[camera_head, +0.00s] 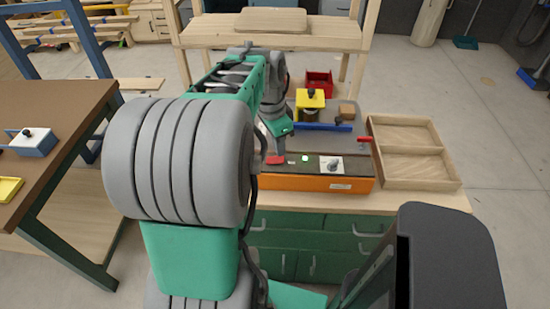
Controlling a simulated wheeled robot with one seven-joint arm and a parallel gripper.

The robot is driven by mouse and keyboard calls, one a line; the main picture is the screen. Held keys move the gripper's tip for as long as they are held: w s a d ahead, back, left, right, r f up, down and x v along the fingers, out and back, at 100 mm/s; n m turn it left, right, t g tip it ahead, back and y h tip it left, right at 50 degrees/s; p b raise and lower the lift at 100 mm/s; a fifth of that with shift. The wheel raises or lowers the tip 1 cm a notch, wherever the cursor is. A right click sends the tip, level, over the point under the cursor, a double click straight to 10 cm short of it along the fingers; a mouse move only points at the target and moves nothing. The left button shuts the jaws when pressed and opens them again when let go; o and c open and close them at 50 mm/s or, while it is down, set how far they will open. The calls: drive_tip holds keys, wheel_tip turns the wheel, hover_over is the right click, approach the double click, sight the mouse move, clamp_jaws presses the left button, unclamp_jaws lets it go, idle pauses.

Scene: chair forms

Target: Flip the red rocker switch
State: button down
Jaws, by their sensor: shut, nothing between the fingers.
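An orange control box (318,183) with a dark top stands on the wooden workbench. The red rocker switch (274,160) is on the left part of its top. To its right are a lit green button (305,158) and a white plate with a grey knob (332,165). My gripper (279,150) points down just above or beside the red switch. It looks shut and empty. I cannot tell whether it touches the switch. My arm hides the left end of the box, and which way the switch is tipped is too small to tell.
A red lever (364,140) sticks out at the box's back right. Behind are a blue bar (322,127), a yellow block with a black knob (310,99) and a red bin (319,84). A divided wooden tray (459,184) lies right of the box.

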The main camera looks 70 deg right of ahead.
sight(279, 159)
drive_tip(key=shift+f+b, duration=1)
drive_tip(key=shift+f, duration=0.3)
idle(0.4)
wheel_tip(279, 159, up, 7)
drive_tip(key=p, duration=0.5)
drive_tip(key=shift+r, duration=0.1)
idle(0.4)
